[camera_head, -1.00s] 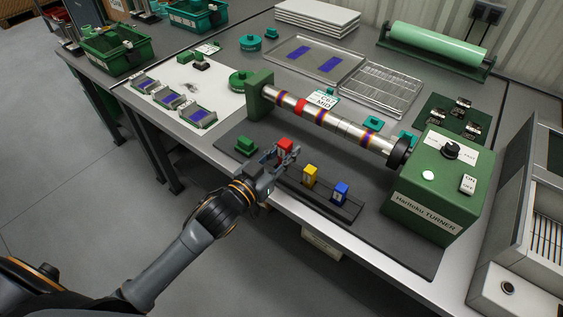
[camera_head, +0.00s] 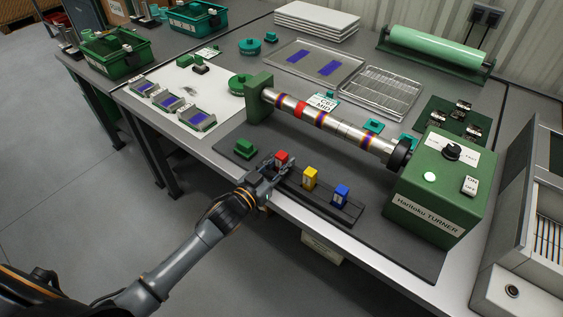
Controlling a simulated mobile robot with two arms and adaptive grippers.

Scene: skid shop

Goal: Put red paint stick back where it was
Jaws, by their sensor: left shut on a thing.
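The red paint stick (camera_head: 282,157) is between the fingers of my left gripper (camera_head: 277,166), which is shut on it. They are over the left end of the dark rack (camera_head: 325,196) on the bench. The fingers hide the stick's lower part, so I cannot tell whether it touches the rack. The yellow paint stick (camera_head: 310,178) and the blue paint stick (camera_head: 341,195) stand upright in the rack to the right. My right gripper is not in view.
The green turner (camera_head: 436,192) and its banded roller (camera_head: 332,122) stand behind the rack. A small green block (camera_head: 244,148) lies left of my gripper. The bench's front edge runs below the rack.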

